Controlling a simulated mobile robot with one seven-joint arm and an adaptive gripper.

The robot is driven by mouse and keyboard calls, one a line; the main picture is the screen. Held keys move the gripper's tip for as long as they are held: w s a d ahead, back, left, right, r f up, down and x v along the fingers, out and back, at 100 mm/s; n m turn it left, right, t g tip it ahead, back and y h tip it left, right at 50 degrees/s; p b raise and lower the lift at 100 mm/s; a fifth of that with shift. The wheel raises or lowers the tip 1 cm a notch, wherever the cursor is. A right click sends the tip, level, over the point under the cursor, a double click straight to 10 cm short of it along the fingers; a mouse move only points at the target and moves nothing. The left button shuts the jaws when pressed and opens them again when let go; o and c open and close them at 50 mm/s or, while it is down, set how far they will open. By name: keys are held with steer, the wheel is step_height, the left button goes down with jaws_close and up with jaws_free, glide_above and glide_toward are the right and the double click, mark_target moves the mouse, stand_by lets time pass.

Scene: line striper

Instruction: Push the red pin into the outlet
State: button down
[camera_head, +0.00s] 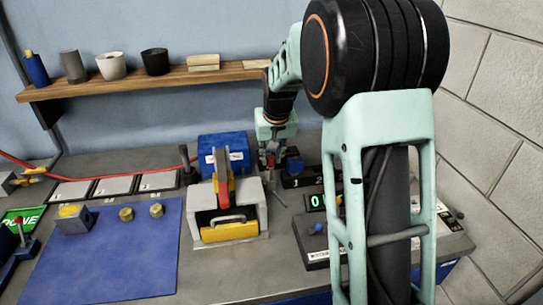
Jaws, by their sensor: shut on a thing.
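My gripper (267,160) points down at the back of the workbench, right of the grey machine with the red handle. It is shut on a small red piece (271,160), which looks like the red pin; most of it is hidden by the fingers. Just to the right is a dark block (294,182) marked with numbers 1 and 2, with a small blue part (294,161) on it. The outlet's opening cannot be made out. I cannot tell whether the pin touches the block.
The grey machine (252,205) with a red handle and yellow front stands close left of my gripper, with a blue box (223,152) behind. A green-lit display (316,201) sits in front right. A blue mat (120,270) lies left. A shelf (140,82) holds cups.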

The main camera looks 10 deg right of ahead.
mark_target(272, 164)
steer(key=shift+f+b, duration=1.2)
steer(key=shift+f, duration=0.5)
steer(key=shift+f, duration=0.35)
steer(key=shift+f+b, duration=0.2)
steer(key=shift+b, duration=0.2)
steer(key=c, duration=1.6)
jaws_free()
steer(key=o, duration=0.3)
steer(key=shift+r, duration=0.15)
